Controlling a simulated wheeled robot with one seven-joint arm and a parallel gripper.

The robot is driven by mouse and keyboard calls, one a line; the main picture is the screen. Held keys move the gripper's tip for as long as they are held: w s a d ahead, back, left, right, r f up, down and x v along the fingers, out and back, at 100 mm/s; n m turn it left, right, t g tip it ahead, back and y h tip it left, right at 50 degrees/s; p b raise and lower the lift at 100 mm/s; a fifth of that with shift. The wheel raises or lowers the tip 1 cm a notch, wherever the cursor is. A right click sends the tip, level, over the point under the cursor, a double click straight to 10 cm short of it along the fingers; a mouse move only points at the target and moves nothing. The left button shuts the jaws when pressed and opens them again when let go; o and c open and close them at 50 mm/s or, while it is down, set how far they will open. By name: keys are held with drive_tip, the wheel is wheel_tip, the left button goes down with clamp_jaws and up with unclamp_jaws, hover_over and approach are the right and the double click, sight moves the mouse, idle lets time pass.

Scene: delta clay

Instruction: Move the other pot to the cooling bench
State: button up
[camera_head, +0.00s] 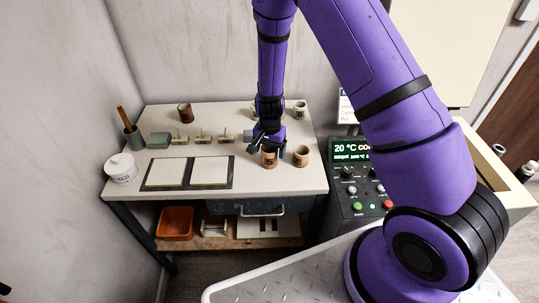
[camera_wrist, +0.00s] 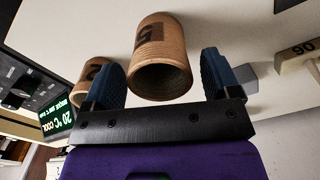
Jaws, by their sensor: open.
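A tan clay pot (camera_head: 269,159) with a dark mark stands on the pale-topped bench (camera_head: 225,120). In the wrist view this pot (camera_wrist: 158,45) lies between the two blue finger pads, its mark like a 5 or S. My gripper (camera_head: 267,141) is open around it, with gaps seen on both sides. A second tan pot (camera_head: 301,157) stands just to the right; it also shows in the wrist view (camera_wrist: 90,84), beyond one finger. Another marked pot (camera_head: 300,110) stands at the back right. A further pot behind my wrist is mostly hidden. I cannot tell which surface is the cooling bench.
A dark brown pot (camera_head: 185,113) stands at the back left. Small numbered stands (camera_head: 203,137) line the middle. Two pale tiles (camera_head: 187,173) lie in front. A control panel (camera_head: 357,170) reading 20 °C stands right of the bench.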

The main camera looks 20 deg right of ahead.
drive_tip(key=s+d+r+n+t, duration=0.1)
drive_tip(key=s+r, duration=0.2)
drive_tip(key=r, duration=0.8)
drive_tip(key=s+d+r+n+t+y, duration=0.1)
drive_tip(key=s+r+n, duration=0.15)
drive_tip(key=r, duration=0.85)
drive_tip(key=s+d+r+n, duration=0.1)
drive_tip(key=s+r, duration=0.3)
drive_tip(key=r, duration=0.7)
drive_tip(key=s+d+r+n+t, duration=0.1)
drive_tip(key=s+r, duration=0.4)
drive_tip(key=s, duration=0.5)
drive_tip(key=s+d+r+n+t+h, duration=0.1)
drive_tip(key=s+d+r+n+t, duration=0.1)
drive_tip(key=s+r, duration=0.4)
drive_tip(key=s, duration=0.4)
drive_tip(key=shift+d+n, duration=0.35)
drive_tip(key=shift+d, duration=0.05)
drive_tip(key=shift+r, duration=0.1)
